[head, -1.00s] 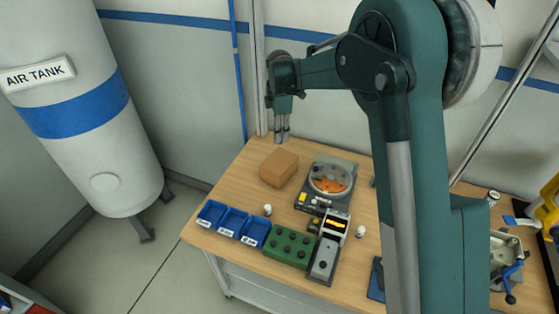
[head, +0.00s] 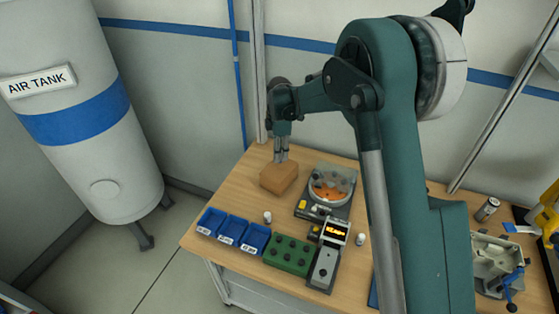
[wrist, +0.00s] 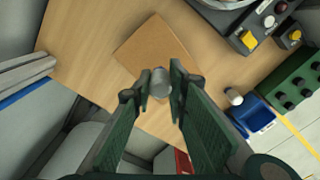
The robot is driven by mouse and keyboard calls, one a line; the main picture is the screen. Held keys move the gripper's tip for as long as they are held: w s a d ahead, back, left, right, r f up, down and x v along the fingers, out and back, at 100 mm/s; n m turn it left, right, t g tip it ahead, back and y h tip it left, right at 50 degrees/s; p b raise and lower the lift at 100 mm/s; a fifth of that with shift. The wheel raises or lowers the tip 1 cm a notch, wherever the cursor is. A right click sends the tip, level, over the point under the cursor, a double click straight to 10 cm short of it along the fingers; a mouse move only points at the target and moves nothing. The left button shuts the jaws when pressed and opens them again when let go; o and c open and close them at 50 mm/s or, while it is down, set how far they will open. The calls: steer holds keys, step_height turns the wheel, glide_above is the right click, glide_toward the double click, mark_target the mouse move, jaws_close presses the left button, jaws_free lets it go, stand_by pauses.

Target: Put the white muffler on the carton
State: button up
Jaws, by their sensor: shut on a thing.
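The carton (head: 279,179) is a plain brown box on the wooden bench, and it also shows in the wrist view (wrist: 152,50). My gripper (head: 281,157) points down over the far part of the carton. In the wrist view my gripper (wrist: 160,85) is shut on the white muffler (wrist: 160,80), a small pale cylinder between the fingertips. The muffler appears over the carton's near edge in that view. I cannot tell whether it touches the carton. In the head view the held muffler is not clearly visible.
Two small white cylinders (head: 267,217) (head: 361,240) stand on the bench. Blue bins (head: 229,228), a green block (head: 288,254) and a display unit (head: 335,231) line the front. A round feeder (head: 331,184) with orange contents stands right of the carton. Bare bench lies left of the carton.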

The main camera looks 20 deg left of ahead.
steer(key=shift+f, duration=1.85)
steer(key=shift+f, duration=0.2)
steer(key=o, duration=0.9)
steer(key=shift+r, duration=0.15)
step_height(320, 180, up, 12)
steer(key=shift+r, duration=0.1)
